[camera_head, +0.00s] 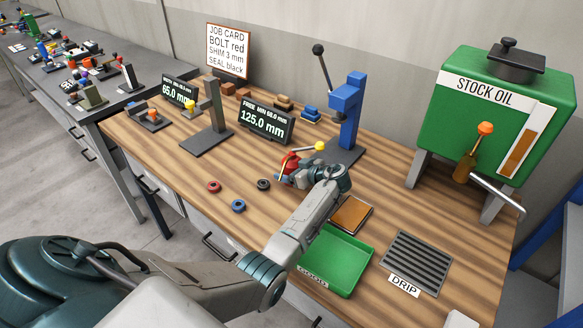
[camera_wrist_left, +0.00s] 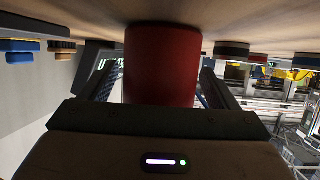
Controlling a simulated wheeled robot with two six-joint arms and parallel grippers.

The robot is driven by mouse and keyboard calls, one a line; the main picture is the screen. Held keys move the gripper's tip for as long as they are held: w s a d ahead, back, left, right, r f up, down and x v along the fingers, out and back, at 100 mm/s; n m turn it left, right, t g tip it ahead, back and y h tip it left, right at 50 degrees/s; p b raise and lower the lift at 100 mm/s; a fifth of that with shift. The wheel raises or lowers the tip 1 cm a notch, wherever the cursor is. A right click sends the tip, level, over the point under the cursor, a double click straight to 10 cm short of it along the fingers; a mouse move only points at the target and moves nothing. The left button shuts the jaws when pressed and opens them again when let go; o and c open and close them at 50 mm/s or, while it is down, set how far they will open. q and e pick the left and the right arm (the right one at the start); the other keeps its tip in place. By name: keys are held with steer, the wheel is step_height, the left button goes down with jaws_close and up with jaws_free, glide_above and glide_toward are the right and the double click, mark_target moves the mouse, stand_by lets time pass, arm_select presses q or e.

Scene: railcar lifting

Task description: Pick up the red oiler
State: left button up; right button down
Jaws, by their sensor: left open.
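The red oiler (camera_head: 290,160) stands on the wooden workbench, with a thin spout ending in a yellow tip. Its lower part is partly hidden by my left gripper (camera_head: 289,178) in the head view. In the left wrist view, which sees the bench upside down, the oiler's red body (camera_wrist_left: 162,65) fills the middle. My open left fingers stand on either side of it, and I cannot tell whether they touch it. The oiler's base meets the bench surface. My right gripper is not in view.
Red (camera_head: 214,186), blue (camera_head: 238,206) and black (camera_head: 263,184) rings lie left of the gripper. A blue lever press (camera_head: 347,105) stands behind. A green tray (camera_head: 338,262), drip grate (camera_head: 415,262) and green stock oil tank (camera_head: 490,110) are to the right.

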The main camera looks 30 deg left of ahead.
arm_select(q)
steer(key=shift+d, duration=0.1)
steer(key=shift+c, duration=1.3)
steer(key=shift+r, duration=0.1)
steer(key=c, duration=1)
steer(key=shift+c, duration=0.2)
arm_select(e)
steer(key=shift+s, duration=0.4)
arm_select(q)
steer(key=shift+r, duration=0.1)
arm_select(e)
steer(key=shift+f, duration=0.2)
